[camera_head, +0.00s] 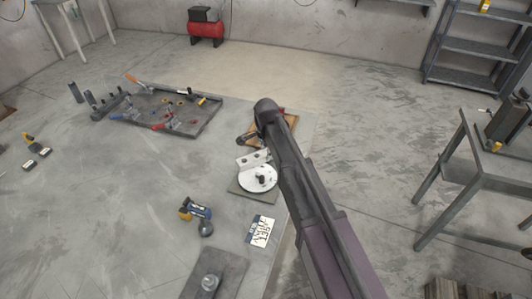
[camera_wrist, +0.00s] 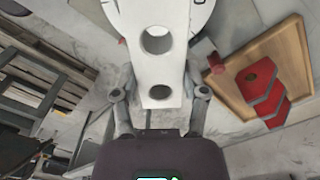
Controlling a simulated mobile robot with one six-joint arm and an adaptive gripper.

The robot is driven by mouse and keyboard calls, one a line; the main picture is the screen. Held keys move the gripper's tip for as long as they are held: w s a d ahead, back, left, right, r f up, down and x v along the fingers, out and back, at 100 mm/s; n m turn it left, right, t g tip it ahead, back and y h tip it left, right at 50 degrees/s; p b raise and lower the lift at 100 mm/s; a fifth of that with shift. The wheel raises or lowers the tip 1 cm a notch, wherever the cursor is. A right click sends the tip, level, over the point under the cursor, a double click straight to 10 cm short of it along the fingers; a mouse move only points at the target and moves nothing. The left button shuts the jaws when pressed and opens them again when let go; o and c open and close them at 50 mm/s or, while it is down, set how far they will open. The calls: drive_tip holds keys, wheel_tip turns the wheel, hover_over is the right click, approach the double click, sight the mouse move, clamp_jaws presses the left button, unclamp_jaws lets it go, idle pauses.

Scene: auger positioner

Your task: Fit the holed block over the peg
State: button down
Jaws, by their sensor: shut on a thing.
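The holed block (camera_wrist: 148,73) is a white bar with round holes, seen close up in the wrist view. My gripper (camera_wrist: 158,92) is shut on it, with one finger on each side. In the head view the block (camera_head: 249,160) shows just below my gripper (camera_head: 249,138), beside and partly in front of a white disc (camera_head: 251,186). A dark peg (camera_head: 261,179) stands on the disc in the head view. In the wrist view the disc's edge (camera_wrist: 203,14) shows behind the block, and the peg is not visible there. I cannot tell whether the block touches the disc.
A wooden tray (camera_wrist: 237,99) with red hexagonal pieces (camera_wrist: 262,84) lies right of the block in the wrist view. A blue and yellow tool (camera_head: 195,210) and a printed card (camera_head: 260,231) lie nearby. A large dark tray (camera_head: 190,125) with tools lies farther left.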

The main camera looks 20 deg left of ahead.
drive_tip(key=b, duration=0.5)
hover_over(266, 173)
drive_tip(key=shift+s+f, duration=0.1)
drive_tip(key=shift+f, duration=2.65)
drive_tip(key=shift+f+b, duration=1.45)
drive_tip(key=shift+b, duration=0.15)
drive_tip(key=shift+c, duration=0.2)
unclamp_jaws()
drive_tip(key=shift+r, duration=0.15)
wheel_tip(266, 173, up, 9)
drive_tip(key=p, duration=0.8)
drive_tip(key=shift+f+p, duration=0.2)
drive_tip(key=shift+p, duration=0.2)
drive_tip(key=s+d+r+n+p, duration=0.2)
drive_tip(key=s+d+r+p, duration=0.1)
drive_tip(key=s+r+p, duration=0.4)
drive_tip(key=s+d+r+n+p, duration=0.1)
drive_tip(key=s+d+r+p, duration=0.3)
drive_tip(key=s+r+p, duration=0.3)
drive_tip(key=s, duration=0.4)
drive_tip(key=shift+s+d+r+n, duration=0.2)
drive_tip(key=shift+r+n, duration=0.05)
drive_tip(key=shift+n, duration=0.15)
